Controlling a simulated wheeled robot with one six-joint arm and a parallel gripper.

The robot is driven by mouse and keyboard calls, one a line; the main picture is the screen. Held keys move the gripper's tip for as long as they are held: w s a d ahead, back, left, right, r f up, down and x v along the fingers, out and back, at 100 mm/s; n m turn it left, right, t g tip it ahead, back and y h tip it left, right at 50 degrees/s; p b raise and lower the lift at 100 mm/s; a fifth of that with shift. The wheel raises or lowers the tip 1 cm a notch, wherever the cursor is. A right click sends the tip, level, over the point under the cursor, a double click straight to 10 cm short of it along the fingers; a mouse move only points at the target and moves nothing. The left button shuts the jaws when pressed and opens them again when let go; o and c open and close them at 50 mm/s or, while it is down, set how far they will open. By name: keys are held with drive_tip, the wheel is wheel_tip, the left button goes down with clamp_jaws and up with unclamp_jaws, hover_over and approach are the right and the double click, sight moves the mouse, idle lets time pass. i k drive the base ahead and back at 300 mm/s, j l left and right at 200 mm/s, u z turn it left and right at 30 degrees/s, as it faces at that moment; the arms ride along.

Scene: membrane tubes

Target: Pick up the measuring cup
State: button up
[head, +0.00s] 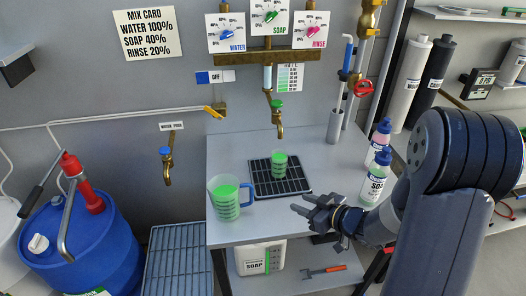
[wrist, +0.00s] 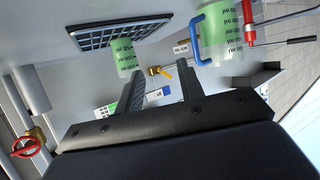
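A clear measuring jug (head: 226,205) with a blue handle and green liquid stands upright at the left front of the grey table (head: 235,150). A smaller clear cup (head: 279,168) with green liquid stands on the black drip grid (head: 298,181), below the green-topped tap. My gripper (head: 304,208) is open and empty over the table's right front, right of the jug and apart from both vessels. In the wrist view the two fingers (wrist: 160,84) are spread, with the small cup (wrist: 124,58) and the jug (wrist: 222,35) beyond them.
Soap bottles (head: 374,180) stand at the table's right, near my arm. Brass taps (head: 279,118) hang over the grid. A grey holder (head: 335,125) stands at the back right. A blue drum (head: 80,240) is at the left. The table's front between jug and gripper is clear.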

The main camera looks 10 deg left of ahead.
sight(278, 157)
drive_tip(key=i+l+u, duration=0.65)
drive_tip(key=i+l, duration=0.1)
drive_tip(key=l, duration=0.05)
